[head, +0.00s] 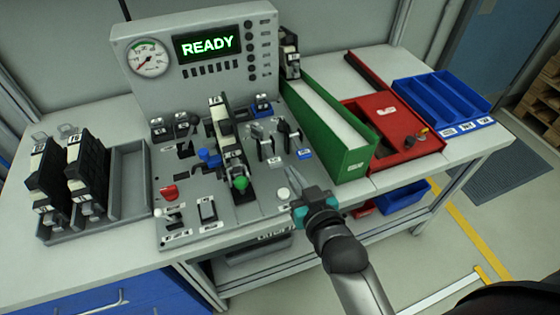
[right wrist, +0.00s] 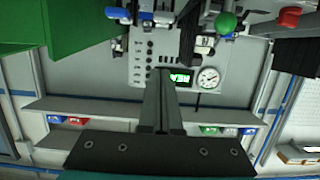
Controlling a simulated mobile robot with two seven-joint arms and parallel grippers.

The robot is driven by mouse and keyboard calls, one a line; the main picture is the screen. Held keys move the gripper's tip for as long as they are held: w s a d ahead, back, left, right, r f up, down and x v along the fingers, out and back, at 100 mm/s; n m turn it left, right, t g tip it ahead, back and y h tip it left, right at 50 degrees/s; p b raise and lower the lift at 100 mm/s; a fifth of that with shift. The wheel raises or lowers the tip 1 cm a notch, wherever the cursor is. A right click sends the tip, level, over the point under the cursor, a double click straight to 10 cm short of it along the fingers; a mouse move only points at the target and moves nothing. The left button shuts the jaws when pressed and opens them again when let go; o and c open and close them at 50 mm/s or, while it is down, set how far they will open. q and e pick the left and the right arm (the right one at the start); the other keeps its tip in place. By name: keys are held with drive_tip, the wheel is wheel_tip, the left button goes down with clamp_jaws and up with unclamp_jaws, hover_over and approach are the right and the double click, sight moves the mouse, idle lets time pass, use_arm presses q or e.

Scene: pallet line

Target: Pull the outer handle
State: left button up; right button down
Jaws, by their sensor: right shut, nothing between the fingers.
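The grey control panel (head: 225,215) carries several levers and handles. Two grey metal handles stand on its right part: a left one (head: 262,143) and an outermost right one (head: 290,134), beside the green bin. Labels on them are too small to read. My right gripper (head: 296,178) is shut and empty, above the panel's front right part near the white knob (head: 283,193). It appears apart from both handles. Its closed fingers also show in the right wrist view (right wrist: 161,85). My left gripper is not in view.
A green bin (head: 352,165) stands right of the panel, close to my right gripper. A red tray (head: 420,146) and blue tray (head: 450,115) lie farther right. A green-knobbed lever (head: 240,183) and red button (head: 169,192) stand left. The display (head: 207,45) reads READY.

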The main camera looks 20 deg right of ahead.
drive_tip(key=b, duration=0.1)
approach(270, 154)
drive_tip(key=w+r, duration=0.4)
drive_tip(key=shift+w+f+b, duration=0.15)
drive_tip(key=shift+f+b, duration=0.55)
drive_tip(key=shift+f, duration=1.25)
